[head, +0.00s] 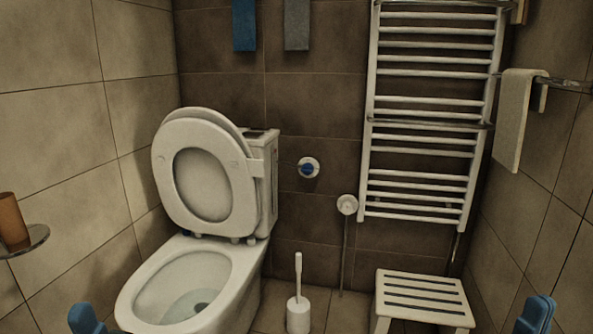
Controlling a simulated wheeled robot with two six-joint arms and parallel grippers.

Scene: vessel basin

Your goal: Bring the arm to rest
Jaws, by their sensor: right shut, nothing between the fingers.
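My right gripper (535,314) shows as a blue tip at the lower right edge, shut and empty, in front of the right wall. My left gripper (84,319) shows only as a blue part at the lower left edge, in front of the toilet's left side; its jaws cannot be made out. Neither gripper is seen touching anything. The rest of both arms is out of view. The white toilet (255,290) stands at the left with its seat (163,185) and lid raised.
A toilet brush (298,312) stands right of the toilet, and a white slatted stool (422,292) is further right. A towel radiator (425,105) hangs behind. A towel (518,115) hangs on the right wall. A brown cup (11,222) sits on a shelf at the left.

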